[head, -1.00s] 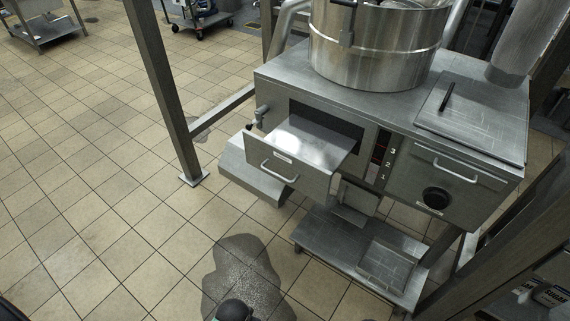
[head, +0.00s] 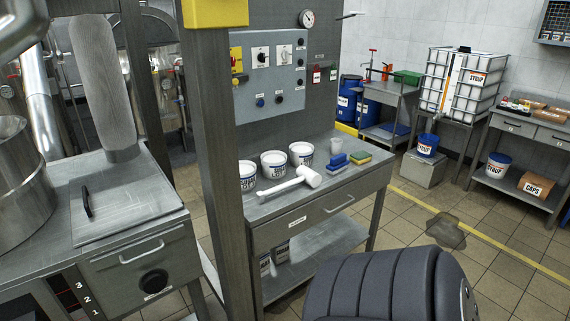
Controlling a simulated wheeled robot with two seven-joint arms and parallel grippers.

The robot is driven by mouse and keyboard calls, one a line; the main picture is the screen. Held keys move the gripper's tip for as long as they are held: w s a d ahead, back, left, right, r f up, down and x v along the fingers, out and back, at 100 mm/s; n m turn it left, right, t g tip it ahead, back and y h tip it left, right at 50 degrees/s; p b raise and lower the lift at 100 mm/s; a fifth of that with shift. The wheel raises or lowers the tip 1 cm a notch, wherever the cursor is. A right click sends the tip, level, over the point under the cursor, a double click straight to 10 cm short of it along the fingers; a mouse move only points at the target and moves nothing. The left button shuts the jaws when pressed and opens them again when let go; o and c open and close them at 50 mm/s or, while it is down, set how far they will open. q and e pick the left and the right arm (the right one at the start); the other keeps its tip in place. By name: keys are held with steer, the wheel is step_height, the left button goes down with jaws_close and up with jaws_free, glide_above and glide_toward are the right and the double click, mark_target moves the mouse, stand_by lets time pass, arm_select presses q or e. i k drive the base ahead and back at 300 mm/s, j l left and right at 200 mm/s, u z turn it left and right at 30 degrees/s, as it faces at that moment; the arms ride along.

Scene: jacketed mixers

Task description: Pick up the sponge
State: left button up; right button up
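A dark ribbed part of my own body fills the bottom centre, in front of the bench.
A steel post (head: 211,150) rises at the bench's left. A dark puddle (head: 446,230) lies on the floor at right. The floor right of the bench is mostly open.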

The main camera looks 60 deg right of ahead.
mark_target(358, 158)
steer(key=z, duration=2.55)
steer(key=i+l, duration=0.4)
steer(key=l, duration=0.2)
